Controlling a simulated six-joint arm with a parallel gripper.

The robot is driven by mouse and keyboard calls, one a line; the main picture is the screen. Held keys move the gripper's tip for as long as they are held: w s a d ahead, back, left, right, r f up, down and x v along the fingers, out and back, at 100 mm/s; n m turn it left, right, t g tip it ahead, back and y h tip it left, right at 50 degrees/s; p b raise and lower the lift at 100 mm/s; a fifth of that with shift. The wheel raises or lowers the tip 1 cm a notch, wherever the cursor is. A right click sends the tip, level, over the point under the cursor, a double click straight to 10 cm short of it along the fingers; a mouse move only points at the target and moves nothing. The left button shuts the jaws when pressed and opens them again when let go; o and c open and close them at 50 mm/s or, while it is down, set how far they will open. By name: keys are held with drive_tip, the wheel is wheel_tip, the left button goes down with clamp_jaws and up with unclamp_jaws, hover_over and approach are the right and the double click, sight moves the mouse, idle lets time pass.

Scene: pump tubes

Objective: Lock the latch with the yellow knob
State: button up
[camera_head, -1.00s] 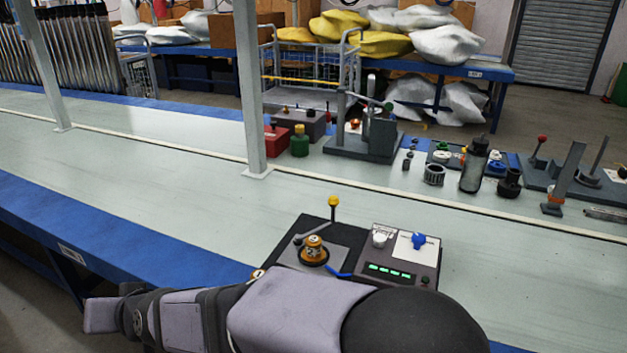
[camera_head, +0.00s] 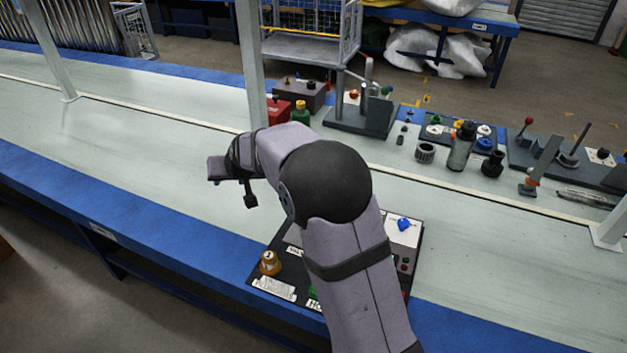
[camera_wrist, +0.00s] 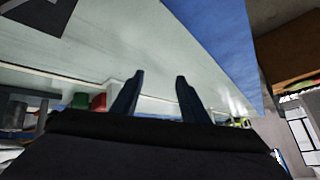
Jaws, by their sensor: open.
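The yellow knob of the latch does not show in the present head view; my arm covers part of the dark panel (camera_head: 262,283) where it stands. On that panel's uncovered parts show an orange-brown knob (camera_head: 270,262) at the left and a blue knob (camera_head: 403,225) at the right. My gripper (camera_wrist: 158,76) is open and empty in the wrist view, its two dark fingers apart over the pale table, with no latch between them.
Behind the arm stand a red block (camera_head: 279,110), a green bottle (camera_head: 300,112) and a grey clamp fixture (camera_head: 362,115). Loose parts and a dark bottle (camera_head: 461,147) stand at the right. A grey post (camera_head: 251,70) rises near the arm. The pale table (camera_head: 130,165) is clear at the left.

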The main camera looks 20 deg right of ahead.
drive_tip(key=s+d+f+m+g+h+p, duration=0.1)
drive_tip(key=s+d+f+g+h+p, duration=0.15)
drive_tip(key=d, duration=1.15)
drive_tip(key=s+d+f+m+g+h+p, duration=0.1)
drive_tip(key=s+d+f, duration=0.15)
drive_tip(key=d, duration=1.05)
drive_tip(key=shift+x, duration=4.2)
drive_tip(key=shift+a, duration=0.15)
clamp_jaws()
